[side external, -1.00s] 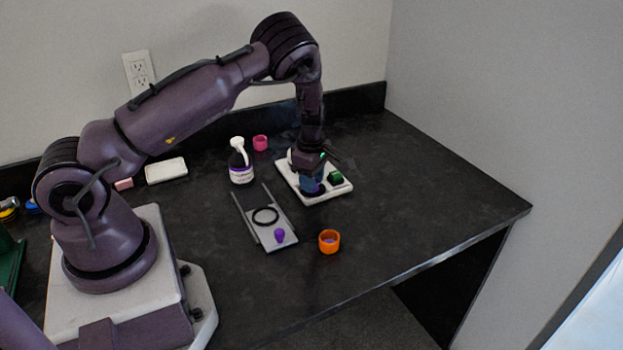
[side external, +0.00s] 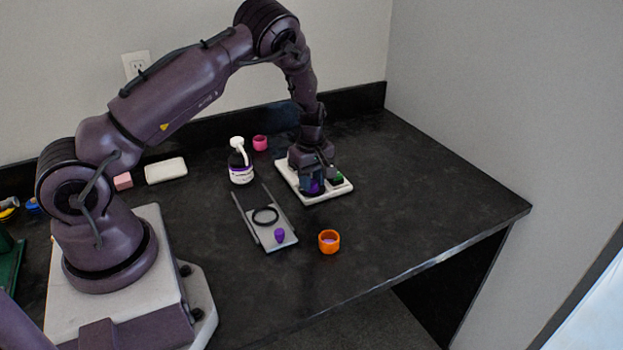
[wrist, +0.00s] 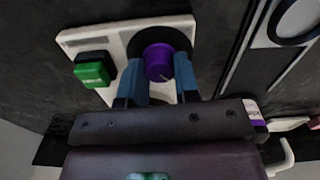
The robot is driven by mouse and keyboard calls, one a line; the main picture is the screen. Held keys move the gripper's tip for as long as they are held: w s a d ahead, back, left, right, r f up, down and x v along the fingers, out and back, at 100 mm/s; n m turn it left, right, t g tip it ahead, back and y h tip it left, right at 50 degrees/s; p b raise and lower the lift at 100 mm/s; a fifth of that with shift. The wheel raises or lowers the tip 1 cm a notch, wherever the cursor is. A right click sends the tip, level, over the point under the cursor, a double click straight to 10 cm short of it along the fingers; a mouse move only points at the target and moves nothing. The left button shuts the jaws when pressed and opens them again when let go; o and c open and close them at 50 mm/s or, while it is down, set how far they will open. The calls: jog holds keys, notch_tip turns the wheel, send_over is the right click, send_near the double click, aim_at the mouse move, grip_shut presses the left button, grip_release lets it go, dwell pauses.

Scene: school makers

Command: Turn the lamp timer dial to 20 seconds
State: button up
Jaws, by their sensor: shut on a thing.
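The lamp timer is a white panel (side external: 338,189) lying on the dark counter, and it also shows in the wrist view (wrist: 112,36). It carries a round purple dial (wrist: 158,62) on a black disc and a green block-shaped button (wrist: 92,72). The green button also shows in the side view (side external: 337,178). My gripper (wrist: 160,75) is over the dial, with its blue fingers on either side of it, shut on the dial. A thin pointer line shows on the dial's face. No scale numbers can be read. In the side view my gripper (side external: 313,186) hides most of the dial.
A grey slide plate (side external: 279,247) with a black ring and a purple knob lies left of the panel. An orange cup (side external: 329,241) stands in front. A pump bottle (side external: 241,166) and a pink cup (side external: 260,142) stand behind. The counter's right side is clear.

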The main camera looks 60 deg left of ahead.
aim_at(312, 181)
jog(key=m, duration=0.6)
jog(key=shift+m, duration=0.3)
jog(key=m, duration=0.5)
jog(key=shift+m, duration=0.3)
jog(key=o, duration=0.9)
jog(key=shift+o, duration=0.2)
jog(key=shift+r, duration=0.15)
notch_tip(312, 181, up, 13)
